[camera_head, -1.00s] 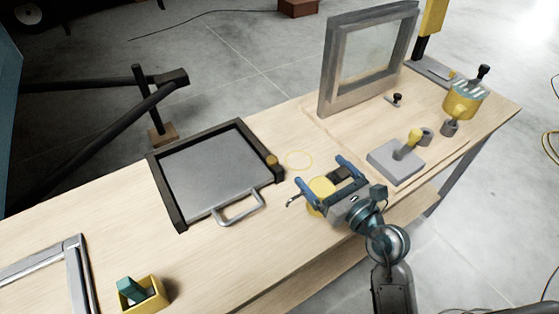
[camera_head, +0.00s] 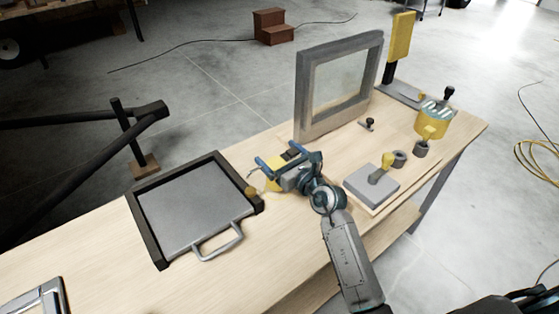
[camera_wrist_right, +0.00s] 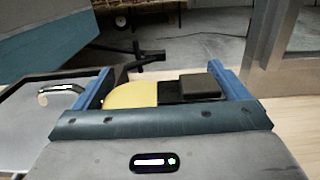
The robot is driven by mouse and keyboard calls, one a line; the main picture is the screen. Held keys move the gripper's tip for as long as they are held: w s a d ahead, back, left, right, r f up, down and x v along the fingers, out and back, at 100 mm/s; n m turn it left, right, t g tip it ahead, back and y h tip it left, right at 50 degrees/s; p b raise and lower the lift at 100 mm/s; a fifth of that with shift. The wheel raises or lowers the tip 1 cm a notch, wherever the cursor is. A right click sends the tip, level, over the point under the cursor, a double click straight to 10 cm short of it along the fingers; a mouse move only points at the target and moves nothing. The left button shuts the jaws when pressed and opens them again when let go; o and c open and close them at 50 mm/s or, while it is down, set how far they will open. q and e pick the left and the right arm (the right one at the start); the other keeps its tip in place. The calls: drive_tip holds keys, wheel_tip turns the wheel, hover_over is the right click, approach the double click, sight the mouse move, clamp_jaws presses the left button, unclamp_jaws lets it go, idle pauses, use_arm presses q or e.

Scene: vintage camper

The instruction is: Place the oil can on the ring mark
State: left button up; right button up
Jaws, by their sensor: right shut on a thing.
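The yellow oil can (camera_head: 271,182) is held between the blue fingers of my right gripper (camera_head: 276,154), just right of the dark-framed tray. In the right wrist view, its rounded yellow body (camera_wrist_right: 132,95) and a dark block-like part (camera_wrist_right: 199,88) sit between the two fingers (camera_wrist_right: 165,85). I cannot tell whether its base touches the table. The thin yellow ring mark is not visible now; the can and gripper cover the area where it showed earlier. My left gripper is not in view.
The dark-framed tray (camera_head: 137,218) with a metal handle (camera_head: 222,243) lies left of the can. A grey upright frame (camera_head: 302,100) stands behind. A grey block with a yellow knob (camera_head: 371,186) is to the right. Bare wood (camera_head: 275,260) lies in front.

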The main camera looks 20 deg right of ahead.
drive_tip(key=shift+w+d, duration=0.2)
drive_tip(key=shift+w, duration=0.3)
drive_tip(key=shift+w+f+b, duration=0.1)
drive_tip(key=shift+f+b, duration=0.2)
drive_tip(key=shift+f, duration=1.55)
drive_tip(key=shift+f, duration=0.1)
drive_tip(key=o, duration=0.7)
drive_tip(key=shift+f, duration=0.1)
drive_tip(key=shift+o, duration=0.2)
drive_tip(key=shift+r, duration=0.35)
drive_tip(key=b+v, duration=0.1)
drive_tip(key=v, duration=1.1)
